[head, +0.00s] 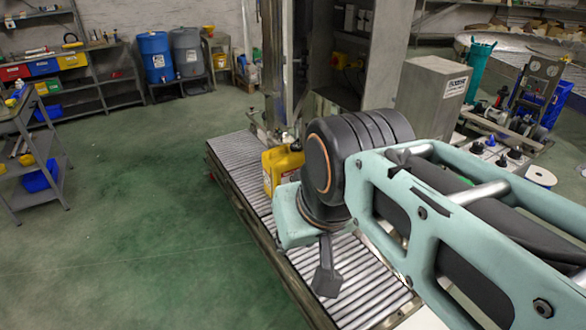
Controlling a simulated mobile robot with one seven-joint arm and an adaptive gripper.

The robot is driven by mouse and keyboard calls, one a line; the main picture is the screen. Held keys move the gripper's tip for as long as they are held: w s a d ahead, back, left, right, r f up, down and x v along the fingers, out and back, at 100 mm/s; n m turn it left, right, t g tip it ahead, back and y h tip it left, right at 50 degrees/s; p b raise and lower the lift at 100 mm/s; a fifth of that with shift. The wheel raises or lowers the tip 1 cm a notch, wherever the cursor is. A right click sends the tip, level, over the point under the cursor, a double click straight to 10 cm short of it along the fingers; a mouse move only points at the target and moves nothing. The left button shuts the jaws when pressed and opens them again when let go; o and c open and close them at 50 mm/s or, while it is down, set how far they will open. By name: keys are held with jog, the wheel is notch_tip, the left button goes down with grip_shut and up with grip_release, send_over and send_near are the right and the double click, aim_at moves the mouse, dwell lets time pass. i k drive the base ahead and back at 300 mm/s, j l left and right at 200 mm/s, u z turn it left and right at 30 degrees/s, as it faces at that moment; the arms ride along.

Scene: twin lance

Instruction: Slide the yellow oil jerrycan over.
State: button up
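The yellow oil jerrycan (275,170) stands upright on the grey roller conveyor (236,152), near the foot of a tall metal column. It has a label with some red on its front. My arm's dark, rounded joint hides part of its right side. My gripper (327,282) shows only as a dark end piece below the wrist, over the near rollers. It is nearer to me than the jerrycan and appears apart from it. The arm hides much of the gripper, and I cannot see whether its fingers are open or shut.
The conveyor's near rollers (370,295) are bare. A grey metal box (432,95) stands right of the column. Green floor (130,220) lies open to the left. Blue (155,58) and grey (187,52) drums stand at the back, and a shelf cart (35,150) is at far left.

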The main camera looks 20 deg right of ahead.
aim_at(280, 163)
jog(key=k+z, duration=0.2)
jog(key=z, duration=0.15)
jog(key=k+z, duration=0.15)
jog(key=z, duration=0.25)
jog(key=k+l+z, duration=0.1)
jog(key=z, duration=0.25)
jog(key=u, duration=1.2)
jog(key=i+j+u, duration=0.1)
jog(key=i+u, duration=0.2)
jog(key=i, duration=2.8)
